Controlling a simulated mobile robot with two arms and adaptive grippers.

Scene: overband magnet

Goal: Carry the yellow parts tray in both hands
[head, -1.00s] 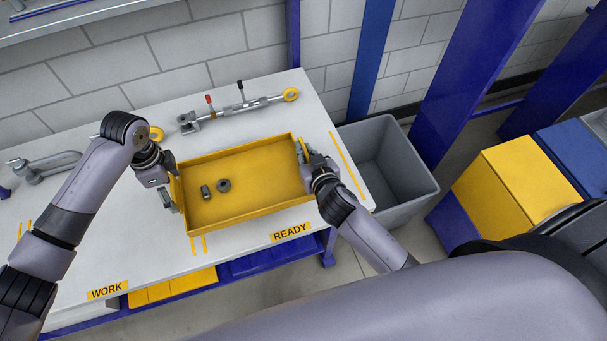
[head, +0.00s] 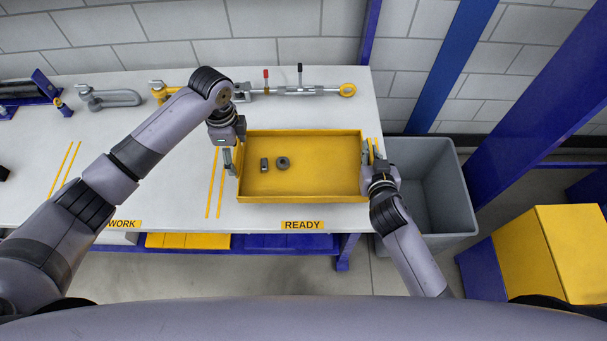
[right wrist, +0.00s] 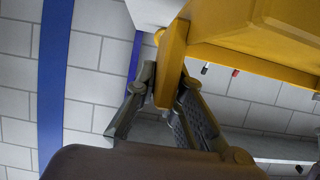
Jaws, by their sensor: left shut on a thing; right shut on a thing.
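The yellow parts tray (head: 310,187) is level over the READY end of the white table. Two small dark parts lie in it, a block (head: 264,164) and a ring (head: 283,162), both left of its middle. My left gripper (head: 231,160) is shut on the tray's left end. My right gripper (head: 370,156) is shut on its right end. In the right wrist view, the right gripper's fingers (right wrist: 165,88) close around a yellow tab of the tray (right wrist: 270,22). I cannot tell whether the tray's bottom touches the table.
A grey bin (head: 428,185) stands right of the table. A blue post (head: 455,60) stands behind.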

